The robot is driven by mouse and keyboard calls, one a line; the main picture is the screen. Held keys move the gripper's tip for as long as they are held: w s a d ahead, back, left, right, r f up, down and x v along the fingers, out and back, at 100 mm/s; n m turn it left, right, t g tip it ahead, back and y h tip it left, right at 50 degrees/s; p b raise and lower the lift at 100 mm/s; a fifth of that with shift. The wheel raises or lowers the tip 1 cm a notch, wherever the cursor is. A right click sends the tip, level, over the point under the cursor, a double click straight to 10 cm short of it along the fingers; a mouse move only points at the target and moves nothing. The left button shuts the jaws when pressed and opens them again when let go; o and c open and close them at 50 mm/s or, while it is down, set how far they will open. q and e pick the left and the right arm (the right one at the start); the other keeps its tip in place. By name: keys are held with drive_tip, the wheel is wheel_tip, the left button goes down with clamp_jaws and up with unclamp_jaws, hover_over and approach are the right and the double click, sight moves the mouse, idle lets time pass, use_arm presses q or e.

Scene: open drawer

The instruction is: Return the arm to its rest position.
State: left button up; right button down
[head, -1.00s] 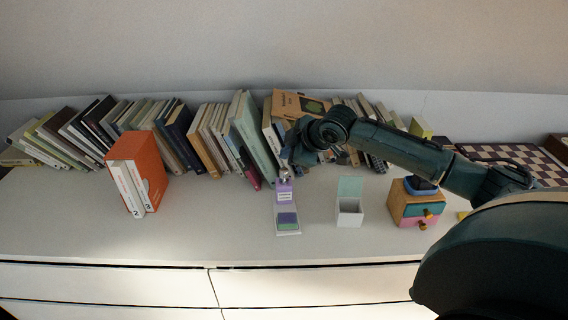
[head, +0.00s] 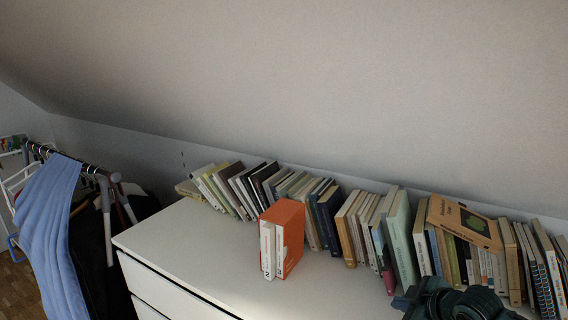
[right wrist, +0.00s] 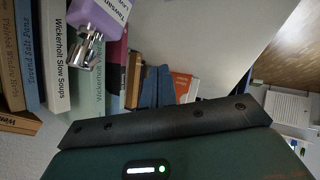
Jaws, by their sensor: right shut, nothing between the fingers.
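My right arm (head: 455,304) is dark teal and shows at the bottom right of the head view, cut off by the lower edge. My right gripper (head: 404,300) is low in front of the leaning books, above the white dresser top (head: 215,245). In the right wrist view, the bluish fingers (right wrist: 156,88) are together with nothing between them. A purple item with a label (right wrist: 100,15) and a shiny metal part (right wrist: 86,47) are at the upper left there, apart from the fingers. My left gripper is not in view.
A row of leaning books (head: 358,225) lines the back of the dresser. An orange slipcase (head: 290,232) with white volumes stands in front. The dresser's left top is clear. A clothes rack with a blue garment (head: 48,215) stands at the left.

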drive_tip(key=s+a+f+m+y+p, duration=0.1)
drive_tip(key=s+a+f+m+y, duration=0.1)
drive_tip(key=s+a+f, duration=0.7)
drive_tip(key=s+a+m+t+h+p, duration=0.1)
drive_tip(key=s+a+m, duration=0.1)
drive_tip(key=s, duration=0.5)
drive_tip(key=s+a+m+h, duration=0.1)
drive_tip(key=s+a+m, duration=0.1)
drive_tip(key=s, duration=0.5)
drive_tip(key=shift+s+a+f+m+t+p, duration=0.25)
drive_tip(key=shift+f+m+t+p, duration=0.2)
drive_tip(key=shift+m, duration=0.45)
